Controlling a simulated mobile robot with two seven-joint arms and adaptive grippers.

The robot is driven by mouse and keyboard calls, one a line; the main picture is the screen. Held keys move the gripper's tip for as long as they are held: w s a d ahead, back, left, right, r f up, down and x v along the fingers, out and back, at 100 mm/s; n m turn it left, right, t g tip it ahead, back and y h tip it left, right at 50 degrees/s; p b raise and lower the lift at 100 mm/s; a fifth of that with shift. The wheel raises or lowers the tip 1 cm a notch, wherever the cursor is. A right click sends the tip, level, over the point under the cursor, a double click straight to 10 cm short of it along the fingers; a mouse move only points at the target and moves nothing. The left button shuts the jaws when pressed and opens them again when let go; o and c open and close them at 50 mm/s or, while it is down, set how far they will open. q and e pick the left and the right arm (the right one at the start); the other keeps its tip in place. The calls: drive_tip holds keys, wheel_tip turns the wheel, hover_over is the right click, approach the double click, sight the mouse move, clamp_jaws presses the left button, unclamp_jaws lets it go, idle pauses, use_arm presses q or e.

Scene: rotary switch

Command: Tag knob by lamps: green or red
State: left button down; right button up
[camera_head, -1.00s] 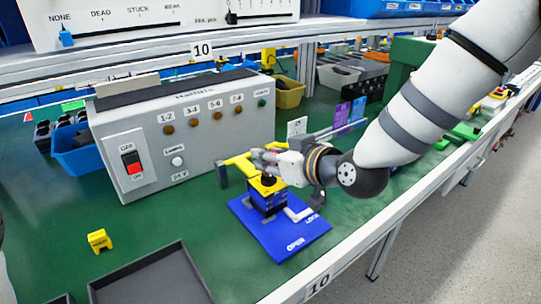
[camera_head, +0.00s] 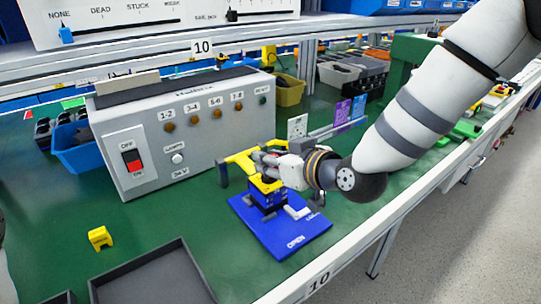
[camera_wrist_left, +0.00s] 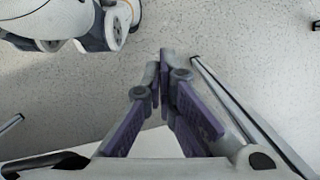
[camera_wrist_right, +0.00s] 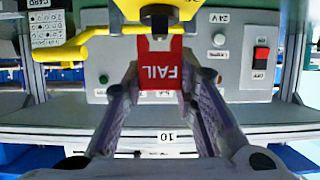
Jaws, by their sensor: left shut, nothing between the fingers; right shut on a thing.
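My right gripper (camera_head: 262,170) is at the rotary switch (camera_head: 266,196), a dark blue body with a yellow top, standing on a blue board (camera_head: 296,232) marked OPEN. In the right wrist view its fingers (camera_wrist_right: 162,85) are shut on a red tag (camera_wrist_right: 161,72) marked FAIL. The tag is against the yellow part (camera_wrist_right: 118,50); whether it is hooked in there I cannot tell. The knob is largely hidden. The grey lamp box (camera_head: 190,140) has a row of amber lamps, a green one and a red ON/OFF rocker (camera_head: 132,162). My left gripper (camera_wrist_left: 163,62) is shut and empty over the floor.
A small yellow block (camera_head: 100,238) and a dark grey tray (camera_head: 180,245) are on the green table at the front left. Upright cards (camera_head: 342,112) stand behind my right gripper. The table edge is close in front.

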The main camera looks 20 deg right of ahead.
drive_tip(key=shift+f, duration=0.5)
drive_tip(key=o, duration=0.9)
drive_tip(key=v, duration=0.7)
drive_tip(key=shift+s+d+r, duration=0.1)
drive_tip(key=shift+s+r, duration=0.05)
drive_tip(key=shift+s, duration=0.1)
